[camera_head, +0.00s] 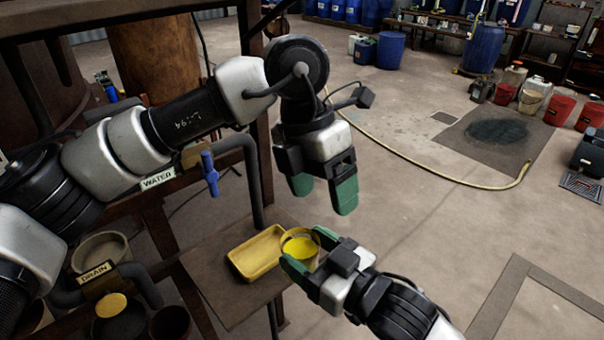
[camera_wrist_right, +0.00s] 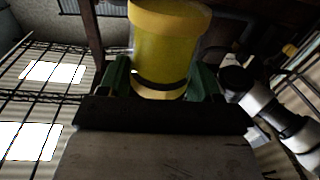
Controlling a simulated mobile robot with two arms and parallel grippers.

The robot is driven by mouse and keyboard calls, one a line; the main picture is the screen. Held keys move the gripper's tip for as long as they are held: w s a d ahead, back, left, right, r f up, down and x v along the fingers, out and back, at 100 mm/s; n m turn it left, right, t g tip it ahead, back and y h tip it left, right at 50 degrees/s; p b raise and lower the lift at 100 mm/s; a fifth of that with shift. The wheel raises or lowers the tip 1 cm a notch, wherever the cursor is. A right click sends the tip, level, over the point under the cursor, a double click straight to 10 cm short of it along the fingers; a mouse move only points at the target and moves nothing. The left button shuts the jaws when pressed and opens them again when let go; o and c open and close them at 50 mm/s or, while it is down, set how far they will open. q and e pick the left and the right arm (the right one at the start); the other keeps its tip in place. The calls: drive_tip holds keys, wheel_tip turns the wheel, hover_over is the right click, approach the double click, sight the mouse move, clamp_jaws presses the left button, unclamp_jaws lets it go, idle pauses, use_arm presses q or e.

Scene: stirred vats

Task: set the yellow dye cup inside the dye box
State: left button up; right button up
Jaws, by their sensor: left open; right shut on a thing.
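The yellow dye cup (camera_head: 299,248) is a round cup with yellow dye showing inside. My right gripper (camera_head: 308,254) is shut on it, with green fingers on either side. In the right wrist view the cup (camera_wrist_right: 168,50) stands between the two fingers (camera_wrist_right: 160,80). A shallow yellow open tray (camera_head: 257,254), which looks like the dye box, sits on a brown board just left of the cup and appears empty. In the head view the cup overlaps its right end; I cannot tell the height between them. My left gripper (camera_head: 323,188) is open and empty above the cup.
A wooden stand with a WATER-labelled pipe (camera_head: 158,180) and blue valve is at left. A DRAIN pipe (camera_head: 95,279) and dark pots are at lower left. A yellow hose (camera_head: 430,170) crosses the floor. Buckets and drums stand far back; the right floor is mostly clear.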

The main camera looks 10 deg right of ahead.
sight(303, 241)
use_arm(q)
drive_tip(key=f, duration=0.3)
drive_tip(key=a+f+t+y, duration=0.1)
drive_tip(key=f, duration=0.2)
drive_tip(key=a+f+t+y, duration=0.1)
drive_tip(key=f, duration=0.2)
drive_tip(key=shift+a+f+n, duration=0.25)
drive_tip(key=shift+f+n, duration=0.15)
drive_tip(key=c, duration=0.7)
drive_tip(key=shift+c, duration=0.4)
use_arm(e)
drive_tip(key=o, duration=1.1)
